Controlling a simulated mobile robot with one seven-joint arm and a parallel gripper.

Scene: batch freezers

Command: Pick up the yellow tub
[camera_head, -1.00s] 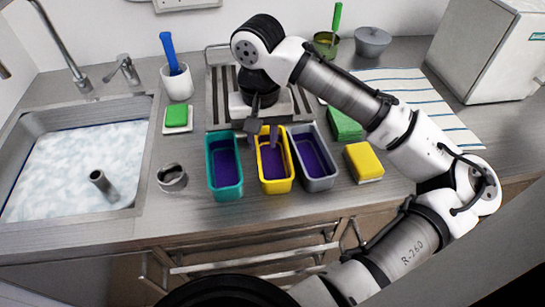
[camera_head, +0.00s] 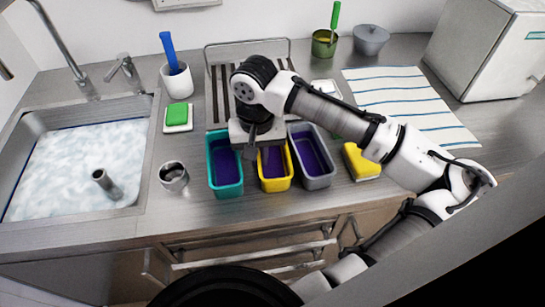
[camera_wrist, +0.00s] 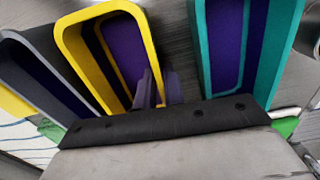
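The yellow tub (camera_head: 277,185) stands on the counter between the teal tub (camera_head: 227,190) and the grey tub (camera_head: 318,184). Its inside looks dark purple. My gripper (camera_head: 253,146) is low over the tub's back part and hides that part in the head view. In the wrist view the yellow tub (camera_wrist: 68,40) is left of centre, with the teal tub (camera_wrist: 270,85) at the right and the grey tub (camera_wrist: 45,50) at the left. My gripper's fingers (camera_wrist: 160,88) show close together beside the yellow tub's right wall there. I cannot tell whether they press on it.
A sink (camera_head: 145,190) is at the left. A metal cup (camera_head: 173,178) and a green sponge (camera_head: 177,114) are left of the tubs. A yellow sponge (camera_head: 360,163) lies to the right. A rack (camera_head: 222,85) stands behind, and a striped cloth (camera_head: 410,100) lies at the back right.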

